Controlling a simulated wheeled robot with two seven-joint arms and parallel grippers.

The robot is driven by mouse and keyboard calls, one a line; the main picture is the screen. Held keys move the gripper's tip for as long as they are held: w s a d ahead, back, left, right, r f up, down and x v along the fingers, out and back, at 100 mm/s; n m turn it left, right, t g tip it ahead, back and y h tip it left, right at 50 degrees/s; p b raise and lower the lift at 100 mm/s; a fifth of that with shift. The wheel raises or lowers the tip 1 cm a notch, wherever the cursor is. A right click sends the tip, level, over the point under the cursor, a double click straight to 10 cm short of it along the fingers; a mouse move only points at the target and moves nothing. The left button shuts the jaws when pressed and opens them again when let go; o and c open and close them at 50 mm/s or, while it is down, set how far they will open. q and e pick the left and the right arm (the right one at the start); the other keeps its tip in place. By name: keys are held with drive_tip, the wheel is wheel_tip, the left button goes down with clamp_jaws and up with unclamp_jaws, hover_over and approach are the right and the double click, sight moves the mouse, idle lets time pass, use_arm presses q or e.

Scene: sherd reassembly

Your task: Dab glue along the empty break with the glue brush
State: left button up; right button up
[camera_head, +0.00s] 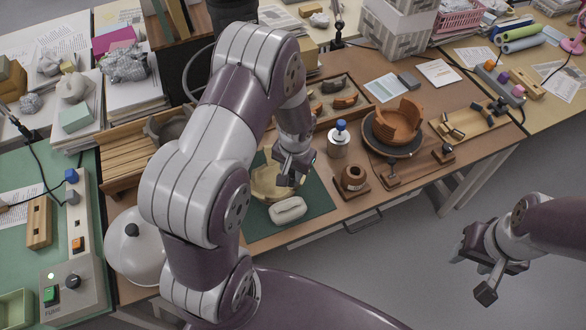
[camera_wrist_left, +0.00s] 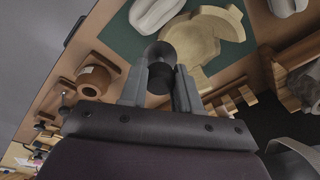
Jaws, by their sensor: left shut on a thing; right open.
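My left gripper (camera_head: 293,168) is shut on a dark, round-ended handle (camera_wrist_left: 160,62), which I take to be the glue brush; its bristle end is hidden. It is held above the green mat (camera_head: 310,207). A pale yellow broken vessel (camera_head: 264,187) lies on that mat under the gripper; the left wrist view shows its stepped, notched edge (camera_wrist_left: 208,38). I cannot tell whether the brush touches it. A brown pot with a round opening (camera_head: 353,177) stands on a wooden base to the right. My right gripper (camera_head: 488,270) is open and empty, beyond the bench's front edge.
A white padded block (camera_head: 288,210) sits at the mat's front. A terracotta vessel with stepped walls (camera_head: 400,118) stands on a dark turntable at right. A blue-knobbed jar (camera_head: 338,143) and a tray of sherds (camera_head: 372,98) stand behind. A white dome (camera_head: 133,250) is at left.

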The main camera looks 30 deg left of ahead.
use_arm(q)
drive_tip(key=shift+a+f+b, duration=0.25)
drive_tip(key=shift+f+b, duration=0.4)
drive_tip(key=shift+f, duration=0.4)
drive_tip(key=shift+w+a+f+b, duration=0.1)
drive_tip(key=shift+w+f+b, duration=0.15)
drive_tip(key=shift+f+b, duration=0.5)
drive_tip(key=shift+a+f+b, duration=0.2)
drive_tip(key=shift+f+b, duration=0.35)
drive_tip(key=shift+f, duration=0.25)
drive_tip(key=shift+s+a+r, duration=0.25)
drive_tip(key=shift+s, duration=0.2)
drive_tip(key=p, duration=0.8)
approach(291, 179)
drive_tip(key=shift+s+a+f, duration=0.3)
drive_tip(key=shift+s+a, duration=0.4)
drive_tip(key=shift+s, duration=0.2)
drive_tip(key=shift+s+a+f, duration=0.3)
drive_tip(key=shift+s+a, duration=0.45)
drive_tip(key=shift+s, duration=0.1)
